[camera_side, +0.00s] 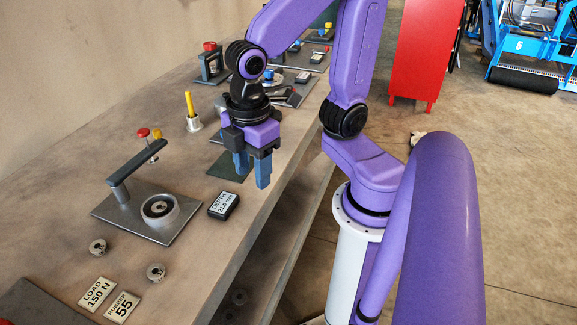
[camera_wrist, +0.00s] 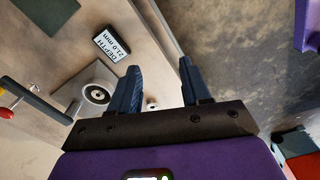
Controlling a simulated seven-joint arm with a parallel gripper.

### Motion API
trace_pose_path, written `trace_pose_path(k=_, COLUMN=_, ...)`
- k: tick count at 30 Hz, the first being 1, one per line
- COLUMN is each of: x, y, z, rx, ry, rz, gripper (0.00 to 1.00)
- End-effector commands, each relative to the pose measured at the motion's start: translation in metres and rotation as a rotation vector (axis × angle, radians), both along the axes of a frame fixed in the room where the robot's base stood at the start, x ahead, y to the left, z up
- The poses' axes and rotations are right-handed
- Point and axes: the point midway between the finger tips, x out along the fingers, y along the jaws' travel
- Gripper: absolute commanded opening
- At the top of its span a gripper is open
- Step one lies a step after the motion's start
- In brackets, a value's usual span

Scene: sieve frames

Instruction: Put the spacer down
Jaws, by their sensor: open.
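My gripper (camera_side: 253,174) hangs above the front edge of the bench with its blue fingers apart and nothing between them. The open fingers also show in the wrist view (camera_wrist: 161,68). Two small grey metal rings lie on the bench at the lower left in the side view, one farther back (camera_side: 98,247) and one nearer the edge (camera_side: 156,272). Either could be the spacer; I cannot tell which. A round metal cup (camera_side: 172,223) stands on a grey plate (camera_side: 119,208), with a small round part (camera_side: 159,208) inside it. The gripper is apart from all of these.
A dark lever (camera_side: 137,162) rises over the plate. A depth display (camera_side: 223,205) reading 21.0 mm lies beside it. Load and rubber cards (camera_side: 97,293) lie at the front left. A yellow-handled tool (camera_side: 191,107) stands behind. A dark green mat (camera_side: 222,166) lies near the gripper.

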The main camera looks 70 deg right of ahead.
Motion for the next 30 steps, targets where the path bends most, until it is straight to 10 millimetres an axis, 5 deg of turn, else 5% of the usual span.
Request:
trace_pose_path(k=3, x=-0.029, y=-0.016, z=-0.003, rx=0.005, ry=0.000, rz=-0.044, gripper=0.47)
trace_pose_path(k=9, x=-0.055, y=-0.030, z=-0.008, rx=0.009, ry=0.002, rz=-0.093, gripper=0.47)
trace_pose_path(k=30, x=-0.058, y=-0.032, z=-0.009, rx=0.008, ry=0.003, rz=-0.101, gripper=0.47)
